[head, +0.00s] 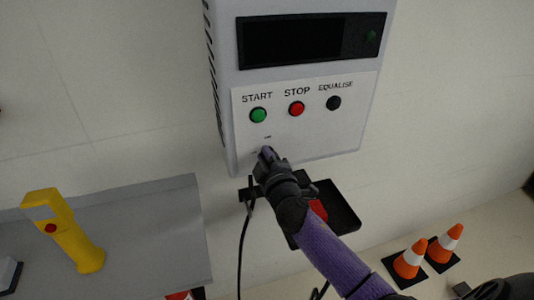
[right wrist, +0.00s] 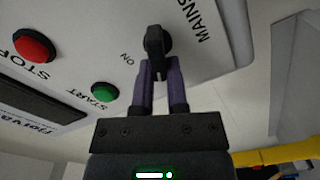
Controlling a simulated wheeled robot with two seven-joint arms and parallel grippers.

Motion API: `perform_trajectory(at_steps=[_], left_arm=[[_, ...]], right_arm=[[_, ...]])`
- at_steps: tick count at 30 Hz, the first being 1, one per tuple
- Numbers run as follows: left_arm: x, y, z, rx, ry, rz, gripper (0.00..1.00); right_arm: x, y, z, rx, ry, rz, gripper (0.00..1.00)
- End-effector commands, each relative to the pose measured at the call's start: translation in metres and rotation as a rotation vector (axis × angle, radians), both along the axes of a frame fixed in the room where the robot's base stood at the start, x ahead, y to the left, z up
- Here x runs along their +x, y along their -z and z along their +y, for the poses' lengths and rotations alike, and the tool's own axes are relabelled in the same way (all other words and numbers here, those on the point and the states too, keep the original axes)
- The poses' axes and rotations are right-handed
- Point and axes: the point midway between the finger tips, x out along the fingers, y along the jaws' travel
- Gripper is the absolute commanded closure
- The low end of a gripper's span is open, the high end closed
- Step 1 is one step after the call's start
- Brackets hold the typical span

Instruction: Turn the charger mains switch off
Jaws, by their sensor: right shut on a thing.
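The charger (head: 240,50) is a pale wall box with a dark display and a white front panel. Its mains switch (right wrist: 155,40) is a black rotary knob beside the word MAINS, with an ON mark near it in the right wrist view. My right gripper (head: 266,154) is at the panel's lower left; in the right wrist view my right gripper (right wrist: 159,66) has its two purple fingers shut on the knob. The gripper hides the knob in the head view. I cannot tell which mark the knob points to. My left gripper is not in view.
The green START button (head: 258,115), red STOP button (head: 297,109) and black EQUALISE button (head: 333,103) sit above the gripper. A black tray (head: 343,204) is behind my arm. A grey surface (head: 150,222) with a yellow handheld device (head: 72,240) lies left; orange cones (head: 410,259) stand right.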

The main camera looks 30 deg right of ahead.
Motion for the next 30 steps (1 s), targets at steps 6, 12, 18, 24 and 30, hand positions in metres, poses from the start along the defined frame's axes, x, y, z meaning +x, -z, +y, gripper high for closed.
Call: perform_trajectory(at_steps=[6,12,18,24,30], left_arm=[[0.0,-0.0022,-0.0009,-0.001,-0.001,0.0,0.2],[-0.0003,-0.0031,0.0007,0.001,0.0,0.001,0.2],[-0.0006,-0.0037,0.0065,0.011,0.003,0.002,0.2],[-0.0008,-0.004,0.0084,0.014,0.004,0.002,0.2],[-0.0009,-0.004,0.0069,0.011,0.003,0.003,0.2]], right_arm=[[0.0004,0.0022,0.0014,-0.179,0.0,0.042,1.0],[0.0006,0.0047,0.0021,-0.311,-0.002,0.074,1.0],[0.0006,0.0064,0.002,-0.402,-0.001,0.095,1.0],[0.0006,0.0077,0.002,-0.448,-0.001,0.107,1.0],[0.0005,0.0081,0.0022,-0.465,-0.001,0.111,1.0]])
